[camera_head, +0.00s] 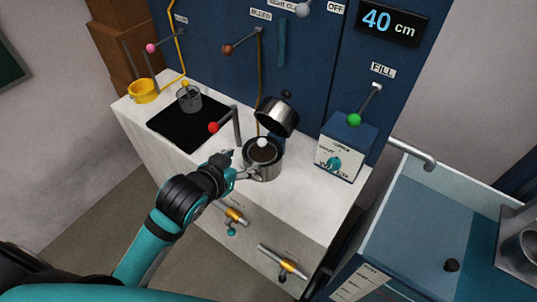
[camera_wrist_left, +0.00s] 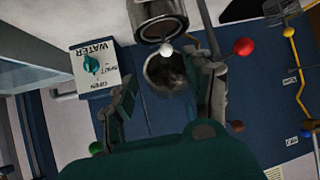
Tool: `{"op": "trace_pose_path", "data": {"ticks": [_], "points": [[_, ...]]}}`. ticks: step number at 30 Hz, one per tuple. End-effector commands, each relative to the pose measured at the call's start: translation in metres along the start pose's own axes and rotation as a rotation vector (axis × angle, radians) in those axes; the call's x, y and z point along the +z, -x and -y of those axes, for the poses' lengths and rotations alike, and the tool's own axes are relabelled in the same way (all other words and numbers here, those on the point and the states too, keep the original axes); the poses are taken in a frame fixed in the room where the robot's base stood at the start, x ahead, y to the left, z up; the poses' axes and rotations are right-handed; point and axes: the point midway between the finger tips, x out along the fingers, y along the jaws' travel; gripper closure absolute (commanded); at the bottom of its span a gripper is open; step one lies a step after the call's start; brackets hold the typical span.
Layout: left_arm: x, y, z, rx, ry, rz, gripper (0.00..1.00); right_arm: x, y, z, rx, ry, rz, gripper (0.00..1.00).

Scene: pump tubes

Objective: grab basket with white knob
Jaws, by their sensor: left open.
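The basket (camera_head: 264,153) is round with dark contents and sits in the mouth of a metal pot (camera_head: 264,171) on the white counter. Its white knob (camera_head: 262,143) stands above it. In the left wrist view the white knob (camera_wrist_left: 166,49) and basket (camera_wrist_left: 166,75) lie between the fingers. My left gripper (camera_head: 241,165) is open beside the pot, on its left in the head view. In the left wrist view the open fingers of my left gripper (camera_wrist_left: 170,78) frame the pot's opening; contact cannot be told. My right gripper is not in view.
A metal lid part (camera_head: 277,117) is tilted just behind the pot. A red-ball lever (camera_head: 213,127) stands to the left, near the dark hob (camera_head: 188,122). A blue water box (camera_head: 345,147) stands to the right. A basin (camera_head: 420,225) lies at far right.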

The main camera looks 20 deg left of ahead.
Motion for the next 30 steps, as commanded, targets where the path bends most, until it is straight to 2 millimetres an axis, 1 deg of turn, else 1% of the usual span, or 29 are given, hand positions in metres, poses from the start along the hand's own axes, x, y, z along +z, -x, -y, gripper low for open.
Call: {"op": "trace_pose_path", "data": {"ticks": [6, 12, 16, 23, 28, 30], "points": [[-0.002, -0.047, 0.001, -0.001, 0.001, 0.001, 0.47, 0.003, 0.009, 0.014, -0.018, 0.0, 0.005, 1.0], [-0.002, -0.088, 0.0, 0.0, 0.0, 0.0, 0.47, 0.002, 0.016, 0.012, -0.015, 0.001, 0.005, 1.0], [-0.001, -0.105, 0.001, 0.0, 0.0, 0.001, 0.47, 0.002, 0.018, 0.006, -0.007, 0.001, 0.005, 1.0], [-0.002, -0.119, 0.002, 0.0, 0.0, 0.001, 0.47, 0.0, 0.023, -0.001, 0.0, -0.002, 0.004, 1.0], [-0.005, -0.141, 0.007, 0.0, -0.001, 0.001, 0.47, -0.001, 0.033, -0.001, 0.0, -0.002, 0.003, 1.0], [-0.004, -0.151, 0.007, 0.0, 0.0, 0.001, 0.47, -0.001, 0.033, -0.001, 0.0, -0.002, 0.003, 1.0]]}}
